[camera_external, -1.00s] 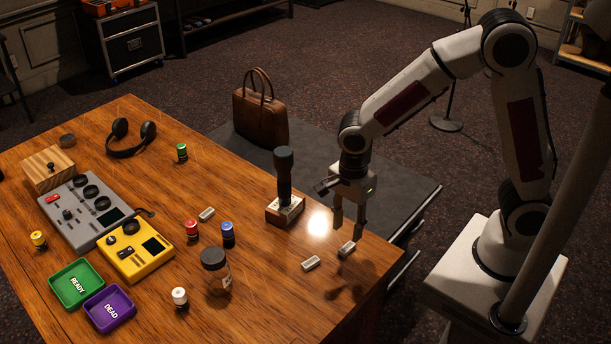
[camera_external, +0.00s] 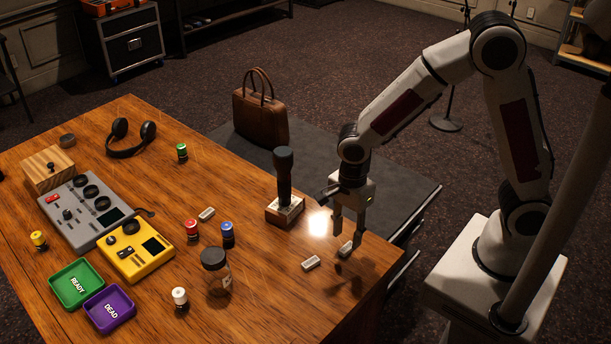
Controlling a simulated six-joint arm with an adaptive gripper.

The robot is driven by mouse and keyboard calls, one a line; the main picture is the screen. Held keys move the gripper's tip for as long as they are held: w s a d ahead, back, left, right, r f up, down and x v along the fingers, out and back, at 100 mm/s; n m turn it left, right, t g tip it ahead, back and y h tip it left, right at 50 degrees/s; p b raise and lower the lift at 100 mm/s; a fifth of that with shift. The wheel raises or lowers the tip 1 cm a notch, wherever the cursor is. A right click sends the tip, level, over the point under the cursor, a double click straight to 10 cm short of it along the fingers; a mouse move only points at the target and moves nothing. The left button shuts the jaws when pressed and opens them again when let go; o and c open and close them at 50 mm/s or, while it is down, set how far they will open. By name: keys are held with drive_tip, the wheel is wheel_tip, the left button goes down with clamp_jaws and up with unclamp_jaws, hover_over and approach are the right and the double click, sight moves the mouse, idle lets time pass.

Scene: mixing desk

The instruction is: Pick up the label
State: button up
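Several small white blocks that look like labels lie on the wooden desk. One label (camera_external: 345,250) is near the right edge, directly below my gripper. A second label (camera_external: 311,263) lies just left of it, and a third label (camera_external: 206,214) lies farther back by the red-capped container. My gripper (camera_external: 347,240) points down with its fingers apart, one on each side of the nearest label as seen from here. It is open and holds nothing. I cannot tell whether the fingertips touch the desk or the label.
A dark microphone on a wooden base (camera_external: 284,190) stands left of my gripper. A glass jar (camera_external: 216,271), a blue-capped container (camera_external: 228,234) and a red-capped container (camera_external: 192,230) stand farther left. Green (camera_external: 58,296) and purple (camera_external: 94,317) trays sit at the front left.

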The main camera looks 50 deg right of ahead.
sight(347, 247)
drive_tip(key=shift+w+d+f, duration=0.1)
drive_tip(key=shift+d+f, duration=0.1)
drive_tip(key=shift+f, duration=0.5)
drive_tip(key=shift+d+f, duration=0.2)
drive_tip(key=shift+f, duration=0.45)
drive_tip(key=shift+w+d+f, duration=0.1)
drive_tip(key=shift+d+f, duration=0.1)
drive_tip(key=shift+f, duration=1.05)
drive_tip(key=c, duration=0.9)
